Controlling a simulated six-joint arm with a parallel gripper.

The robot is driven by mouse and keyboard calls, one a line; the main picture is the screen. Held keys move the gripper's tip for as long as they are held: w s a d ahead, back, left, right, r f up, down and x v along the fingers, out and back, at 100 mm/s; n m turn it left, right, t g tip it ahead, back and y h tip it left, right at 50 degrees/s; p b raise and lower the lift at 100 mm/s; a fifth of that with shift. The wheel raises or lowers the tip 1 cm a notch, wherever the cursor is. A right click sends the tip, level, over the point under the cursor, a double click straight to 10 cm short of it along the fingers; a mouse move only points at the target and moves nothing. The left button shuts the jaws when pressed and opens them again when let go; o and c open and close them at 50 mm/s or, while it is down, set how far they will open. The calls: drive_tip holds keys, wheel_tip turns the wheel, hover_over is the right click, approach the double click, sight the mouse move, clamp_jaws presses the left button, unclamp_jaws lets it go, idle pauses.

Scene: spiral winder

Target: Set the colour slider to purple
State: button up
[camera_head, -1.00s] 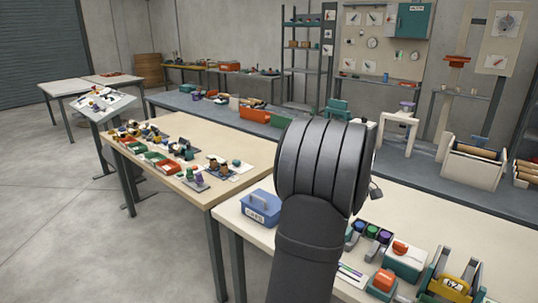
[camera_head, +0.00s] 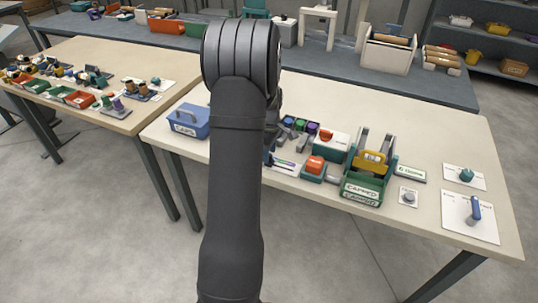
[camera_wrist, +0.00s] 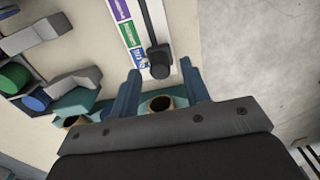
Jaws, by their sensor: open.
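The colour slider (camera_wrist: 146,22) is a white strip with a dark rail and purple, green and blue labels, running from the top of the wrist view. Its dark knob (camera_wrist: 159,62) stands at the near end, beside the blue label. My gripper (camera_wrist: 160,66) is open, with its blue fingers on either side of the knob in the picture. I cannot tell whether a finger touches it. In the head view the slider (camera_head: 286,166) shows partly beside my arm, which hides most of my gripper.
Blue, green and purple round pieces (camera_head: 300,124) sit in grey holders behind the slider. A teal box with an orange top (camera_head: 315,166) and a green CAPPED bin (camera_head: 361,190) stand to its right. A blue caddy (camera_head: 188,121) is at the left.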

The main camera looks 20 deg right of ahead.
drive_tip(key=shift+f, duration=1)
clamp_jaws()
drive_tip(key=shift+s+d, duration=2.7)
unclamp_jaws()
wheel_tip(320, 180, up, 18)
drive_tip(key=shift+f, duration=0.25)
